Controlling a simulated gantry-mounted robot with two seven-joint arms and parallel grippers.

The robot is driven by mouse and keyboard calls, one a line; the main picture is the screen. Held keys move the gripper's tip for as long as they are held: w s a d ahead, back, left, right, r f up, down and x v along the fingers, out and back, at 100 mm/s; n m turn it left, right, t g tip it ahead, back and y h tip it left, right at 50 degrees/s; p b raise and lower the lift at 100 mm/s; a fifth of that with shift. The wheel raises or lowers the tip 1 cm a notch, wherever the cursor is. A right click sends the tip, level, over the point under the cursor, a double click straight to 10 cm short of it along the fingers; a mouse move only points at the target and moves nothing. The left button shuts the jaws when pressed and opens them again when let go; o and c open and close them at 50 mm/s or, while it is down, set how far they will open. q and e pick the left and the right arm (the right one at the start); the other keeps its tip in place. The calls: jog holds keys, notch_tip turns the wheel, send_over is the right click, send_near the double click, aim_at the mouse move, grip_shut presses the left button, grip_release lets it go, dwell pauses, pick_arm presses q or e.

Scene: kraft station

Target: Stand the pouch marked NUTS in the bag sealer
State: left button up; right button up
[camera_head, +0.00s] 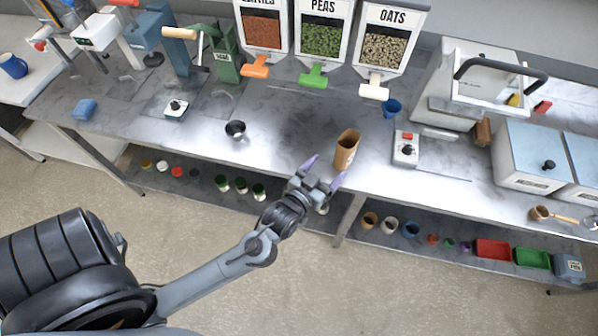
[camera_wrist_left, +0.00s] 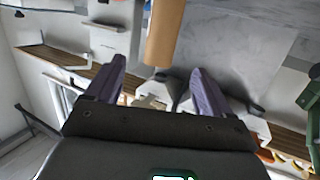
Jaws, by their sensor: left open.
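A brown kraft pouch (camera_head: 346,150) stands upright near the front edge of the steel table. Its marking is too small to read. The pouch also shows at the top of the left wrist view (camera_wrist_left: 162,35). My left gripper (camera_head: 325,170) is open and empty at the table's front edge, just in front of the pouch, with its purple fingers pointing toward it. The pouch is not between the fingertips. A white machine with a black bar handle (camera_head: 470,85), which may be the bag sealer, stands at the back right. My right gripper is not in view.
A red-topped white box (camera_head: 406,148) stands right of the pouch. A blue cup (camera_head: 391,107) and a dark cup (camera_head: 236,130) are nearby. Dispensers for peas (camera_head: 322,40) and oats (camera_head: 385,48) hang behind.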

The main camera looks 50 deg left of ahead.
pick_arm(q)
jog(key=s+d+f+m+g+h, duration=0.2)
jog(key=s+d+f+g+h, duration=0.1)
jog(key=s+g, duration=0.3)
jog(key=shift+s+d+f+g, duration=0.35)
jog(key=shift+s+f, duration=0.5)
jog(key=shift+s, duration=0.4)
jog(key=o, duration=0.3)
jog(key=s+g, duration=0.2)
jog(key=s, duration=0.1)
jog(key=s+m+g, duration=0.1)
jog(key=s, duration=0.3)
jog(key=s+m+g, duration=0.1)
jog(key=s+g, duration=0.1)
jog(key=s, duration=0.2)
jog(key=shift+s+d+f+g, duration=0.1)
jog(key=shift+s+f+g, duration=0.15)
jog(key=shift+f+g, duration=0.15)
jog(key=shift+o, duration=0.2)
